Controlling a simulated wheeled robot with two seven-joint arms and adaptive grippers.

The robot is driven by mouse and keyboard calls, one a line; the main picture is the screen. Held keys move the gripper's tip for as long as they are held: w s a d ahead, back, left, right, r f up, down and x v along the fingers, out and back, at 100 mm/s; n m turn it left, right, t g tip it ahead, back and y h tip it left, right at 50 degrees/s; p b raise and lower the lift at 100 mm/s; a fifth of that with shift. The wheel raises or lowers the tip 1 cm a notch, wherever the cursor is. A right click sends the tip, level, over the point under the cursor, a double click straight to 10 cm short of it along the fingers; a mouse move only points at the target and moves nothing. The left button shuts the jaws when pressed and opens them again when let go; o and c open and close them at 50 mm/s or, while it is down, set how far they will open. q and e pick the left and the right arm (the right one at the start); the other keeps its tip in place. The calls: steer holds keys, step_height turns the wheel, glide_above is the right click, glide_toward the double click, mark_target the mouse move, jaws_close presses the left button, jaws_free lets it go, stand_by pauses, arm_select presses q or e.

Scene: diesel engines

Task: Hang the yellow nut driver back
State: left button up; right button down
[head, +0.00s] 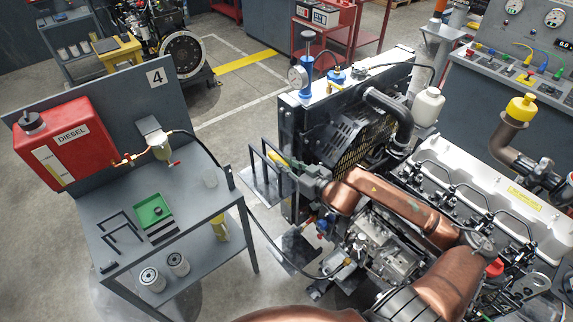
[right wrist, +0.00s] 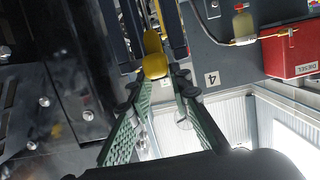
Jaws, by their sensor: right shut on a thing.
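The yellow nut driver (head: 277,158) is at the tip of my right gripper (head: 301,172) in the head view, beside a dark bar frame at the radiator's left side. In the right wrist view its yellow handle (right wrist: 154,64) sits between the green-padded fingers of my right gripper (right wrist: 158,82), which are shut on it. Dark upright bars show on both sides of the handle there. The driver's shaft and tip cannot be made out, nor whether the driver touches the frame. My left gripper is in neither view.
The dark bar frame (head: 252,163) stands close to the radiator (head: 288,135). The engine (head: 390,255) lies below my right arm. A grey bench (head: 190,205) with a red diesel tank (head: 65,143) stands to the left. A hose runs between bench and engine.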

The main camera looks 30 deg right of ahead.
steer(key=shift+s+f, duration=0.15)
steer(key=shift+f, duration=0.5)
steer(key=c, duration=1.8)
jaws_free()
steer(key=shift+f, duration=0.2)
steer(key=shift+o, duration=0.2)
steer(key=shift+d, duration=0.1)
steer(key=shift+r+p, duration=0.6)
steer(key=shift+s+d+r+p, duration=0.1)
steer(key=shift+r+p, duration=0.1)
steer(key=shift+p, duration=0.1)
steer(key=a+v, duration=0.1)
steer(key=v, duration=1)
steer(key=shift+s+d+r+b, duration=0.2)
steer(key=shift+d+r+b, duration=0.1)
steer(key=shift+d+r, duration=0.1)
